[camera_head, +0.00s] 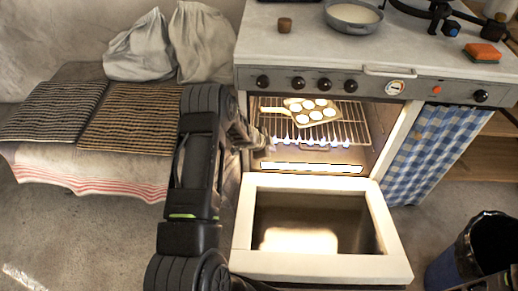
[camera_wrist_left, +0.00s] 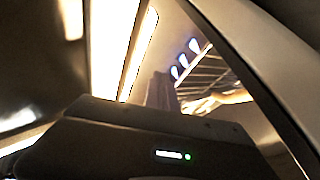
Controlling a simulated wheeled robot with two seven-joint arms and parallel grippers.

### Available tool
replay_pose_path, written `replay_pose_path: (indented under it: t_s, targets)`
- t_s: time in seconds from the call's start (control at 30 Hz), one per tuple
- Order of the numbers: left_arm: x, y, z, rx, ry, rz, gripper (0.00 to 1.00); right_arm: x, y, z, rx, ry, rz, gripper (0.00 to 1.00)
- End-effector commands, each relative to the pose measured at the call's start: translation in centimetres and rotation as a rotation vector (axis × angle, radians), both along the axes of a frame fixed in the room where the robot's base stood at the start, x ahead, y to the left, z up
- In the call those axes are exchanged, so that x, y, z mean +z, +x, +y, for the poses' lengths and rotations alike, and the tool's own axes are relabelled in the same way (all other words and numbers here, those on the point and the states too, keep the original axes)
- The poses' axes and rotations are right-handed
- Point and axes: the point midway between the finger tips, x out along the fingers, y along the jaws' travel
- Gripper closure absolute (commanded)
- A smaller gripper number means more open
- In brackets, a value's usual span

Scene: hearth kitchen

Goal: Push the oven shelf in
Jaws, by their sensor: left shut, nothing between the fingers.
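The oven shelf, a wire rack (camera_head: 350,132), is inside the lit oven, level, with a pan of several pale round pieces (camera_head: 296,103) on its left part. The rack also shows in the wrist view (camera_wrist_left: 208,74), partly hidden. The oven door (camera_head: 385,232) is folded down and open. My left gripper (camera_head: 264,145) is at the left side of the oven opening, near the rack's front left corner. It is shut and empty; I cannot tell whether it touches the rack. Its fingers show dark in the wrist view (camera_wrist_left: 159,90). My right gripper is not in view.
Blue burner flames (camera_head: 312,143) show low in the oven. A pan (camera_head: 353,14), a small brown cup (camera_head: 285,25) and a sponge (camera_head: 482,51) are on the stove top. A checked curtain (camera_head: 430,150) hangs right of the oven, above a dark bin (camera_head: 450,262).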

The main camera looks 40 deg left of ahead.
Motion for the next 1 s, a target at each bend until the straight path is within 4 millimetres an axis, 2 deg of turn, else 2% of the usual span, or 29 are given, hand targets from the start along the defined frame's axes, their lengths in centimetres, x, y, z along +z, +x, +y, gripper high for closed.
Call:
replay_pose_path:
  t_s: [0.03,0.2,0.4,1.0]
  targets:
    - [1.4,-0.5,0.1,0.002,-0.001,-0.004,1.0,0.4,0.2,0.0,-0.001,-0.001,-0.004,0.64]
    - [4.1,-2.7,0.3,0.001,-0.001,-0.003,1.0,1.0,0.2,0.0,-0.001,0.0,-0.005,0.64]
    - [6.3,-4.6,0.5,-0.001,-0.001,-0.001,1.0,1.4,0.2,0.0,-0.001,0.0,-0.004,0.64]
    - [6.8,-5.1,0.5,-0.001,-0.002,-0.001,1.0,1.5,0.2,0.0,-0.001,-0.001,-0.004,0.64]
